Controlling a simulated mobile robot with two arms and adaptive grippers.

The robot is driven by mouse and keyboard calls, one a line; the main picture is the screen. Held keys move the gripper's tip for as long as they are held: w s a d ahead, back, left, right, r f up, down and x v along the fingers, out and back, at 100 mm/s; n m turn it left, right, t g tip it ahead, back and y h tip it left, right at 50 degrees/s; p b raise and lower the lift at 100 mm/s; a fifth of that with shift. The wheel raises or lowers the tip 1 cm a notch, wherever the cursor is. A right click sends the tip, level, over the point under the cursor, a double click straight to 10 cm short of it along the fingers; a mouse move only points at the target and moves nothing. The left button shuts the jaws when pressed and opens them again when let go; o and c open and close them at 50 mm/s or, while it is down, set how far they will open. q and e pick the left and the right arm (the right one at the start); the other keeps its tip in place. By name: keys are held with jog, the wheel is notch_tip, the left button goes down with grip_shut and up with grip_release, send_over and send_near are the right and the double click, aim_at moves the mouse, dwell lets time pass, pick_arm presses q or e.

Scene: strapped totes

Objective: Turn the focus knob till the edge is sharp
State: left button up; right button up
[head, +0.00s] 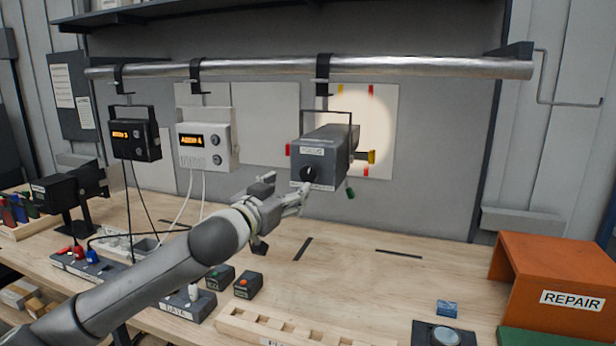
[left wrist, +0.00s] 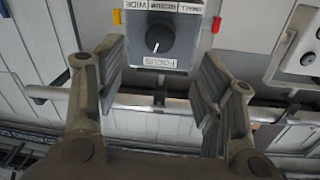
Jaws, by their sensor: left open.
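The focus knob (head: 308,173) is round and black, on the near face of a grey spotlight (head: 323,145) hung from the pipe. In the left wrist view the knob (left wrist: 160,38) has a pale pointer line and sits beside an upside-down FOCUS label (left wrist: 160,62). My left gripper (head: 288,192) is open and empty, just below and in front of the knob. In the left wrist view its fingers stand either side of the knob, apart from it. The light spot (head: 378,125) falls on a white panel behind; its edge looks soft. My right gripper is not in view.
A metal pipe (head: 420,67) runs above. Two display boxes, black (head: 134,138) and white (head: 205,140), hang to the left. An orange REPAIR bin (head: 555,262) stands at the right. Button boxes and a wooden rack (head: 285,332) lie on the bench, whose middle is mostly clear.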

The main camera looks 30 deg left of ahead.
aim_at(306, 176)
pick_arm(q)
jog(key=w+p, duration=0.1)
jog(key=w, duration=0.2)
jog(key=w+a+p, duration=0.1)
jog(key=w+p, duration=0.1)
jog(key=w, duration=0.1)
jog(key=w+p, duration=0.1)
jog(key=w, duration=0.2)
jog(key=shift+w+a+r+p, duration=0.15)
jog(key=shift+a+p, duration=0.1)
jog(key=shift+p, duration=0.15)
jog(key=shift+w+a, duration=0.1)
jog(key=shift+w, duration=0.7)
jog(key=c, duration=1)
jog(key=m+p, duration=0.2)
jog(key=shift+p, duration=0.3)
jog(key=shift+m+p, duration=0.4)
jog(key=shift+m, duration=0.6)
